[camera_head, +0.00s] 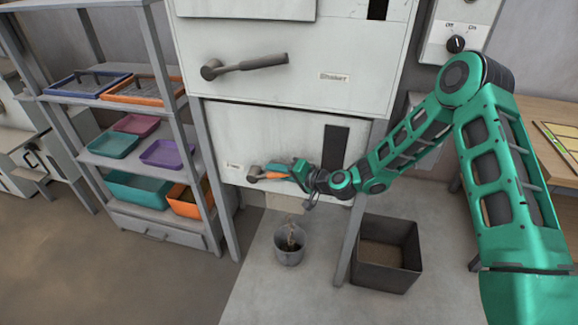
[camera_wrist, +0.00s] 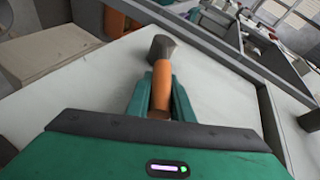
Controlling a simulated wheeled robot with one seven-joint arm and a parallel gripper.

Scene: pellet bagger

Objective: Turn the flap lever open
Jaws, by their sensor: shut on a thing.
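The flap lever is a small lever with a grey hub (camera_head: 254,173) and an orange handle (camera_head: 274,175), low on the left of the lower white panel (camera_head: 290,135). It lies about level, pointing right from its hub. In the wrist view the orange handle (camera_wrist: 161,85) runs from the grey hub (camera_wrist: 162,46) down between my fingers. My gripper (camera_head: 298,172) is shut on the handle's free end. The fingers (camera_wrist: 160,100) hide part of the handle's sides.
A larger dark lever (camera_head: 245,66) sits on the panel above, near a "Shaker" label. A bucket (camera_head: 290,245) stands on the floor below, and a dark open bin (camera_head: 388,252) to its right. A shelf rack (camera_head: 140,100) with coloured trays stands left. An Off/On knob (camera_head: 456,44) is at upper right.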

